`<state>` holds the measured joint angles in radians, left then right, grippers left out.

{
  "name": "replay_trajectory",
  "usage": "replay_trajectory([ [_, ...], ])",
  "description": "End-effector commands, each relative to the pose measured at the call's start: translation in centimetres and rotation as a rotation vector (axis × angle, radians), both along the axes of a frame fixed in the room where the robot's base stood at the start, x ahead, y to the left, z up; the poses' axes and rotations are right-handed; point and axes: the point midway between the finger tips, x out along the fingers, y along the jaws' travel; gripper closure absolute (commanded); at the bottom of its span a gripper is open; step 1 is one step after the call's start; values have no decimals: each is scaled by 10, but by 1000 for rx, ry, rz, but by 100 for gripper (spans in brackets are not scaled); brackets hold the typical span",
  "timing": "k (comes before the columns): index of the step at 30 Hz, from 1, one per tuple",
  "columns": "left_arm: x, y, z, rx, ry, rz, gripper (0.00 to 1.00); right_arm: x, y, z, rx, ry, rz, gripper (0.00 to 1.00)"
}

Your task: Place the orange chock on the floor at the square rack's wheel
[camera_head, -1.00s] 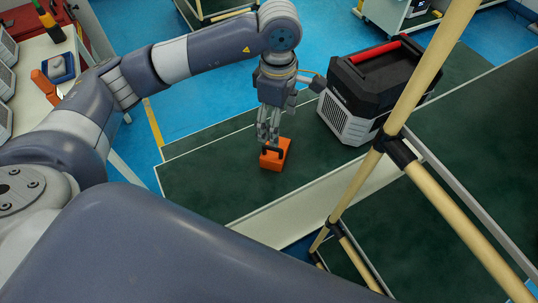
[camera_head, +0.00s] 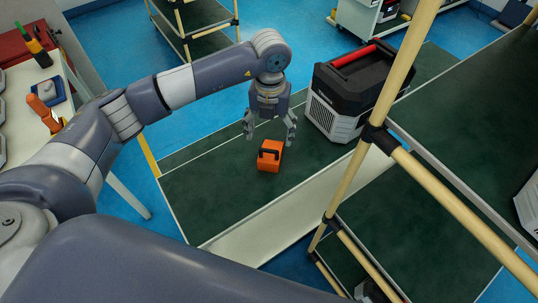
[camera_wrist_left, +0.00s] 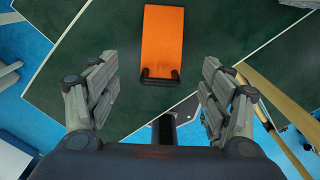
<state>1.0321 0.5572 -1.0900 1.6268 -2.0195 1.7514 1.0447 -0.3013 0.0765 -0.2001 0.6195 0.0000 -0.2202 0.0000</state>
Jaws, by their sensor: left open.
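The orange chock (camera_head: 270,157), a block with a black handle, sits on the green deck (camera_head: 215,190) in the head view. In the left wrist view the chock (camera_wrist_left: 163,40) lies ahead, its black handle towards me. My left gripper (camera_head: 269,128) is open and empty just above the chock. Its spread fingers (camera_wrist_left: 160,80) stand to either side of the handle end in the wrist view, apart from it. No rack wheel can be made out clearly. My right gripper is not in view.
A black and grey box with a red handle (camera_head: 352,88) stands right of the gripper. Beige rack posts (camera_head: 392,85) and rails cross the right side. A table (camera_head: 75,95) with a blue tray is at left. Blue floor shows behind (camera_head: 120,50).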

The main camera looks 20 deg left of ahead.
Motion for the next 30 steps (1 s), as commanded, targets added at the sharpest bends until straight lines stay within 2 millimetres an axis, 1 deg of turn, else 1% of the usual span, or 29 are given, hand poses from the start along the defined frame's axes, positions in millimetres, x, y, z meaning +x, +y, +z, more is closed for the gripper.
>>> replay_trajectory([
  [3, -2, 0, -20, 1, 6, -2, 27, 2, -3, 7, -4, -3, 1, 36],
  [6, -1, 0, -32, 1, 4, -2, 27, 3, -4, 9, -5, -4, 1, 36],
  [10, -1, 0, -41, 1, 3, -4, 27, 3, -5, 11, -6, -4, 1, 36],
  [13, -3, -1, -50, 1, 4, -4, 27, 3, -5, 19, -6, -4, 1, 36],
  [17, -5, -3, -69, 1, 7, -4, 27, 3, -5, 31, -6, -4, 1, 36],
  [18, -5, -3, -77, 0, 5, -4, 27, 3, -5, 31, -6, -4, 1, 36],
  [21, -4, -3, -88, 1, 3, -4, 27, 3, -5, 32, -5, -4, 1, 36],
  [24, -3, -3, -92, 0, 1, -4, 27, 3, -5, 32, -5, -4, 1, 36],
  [29, -3, -3, -93, 0, 1, -5, 27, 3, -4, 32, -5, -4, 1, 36],
  [30, -3, -3, -93, 0, 1, -5, 29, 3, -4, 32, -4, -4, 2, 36],
])
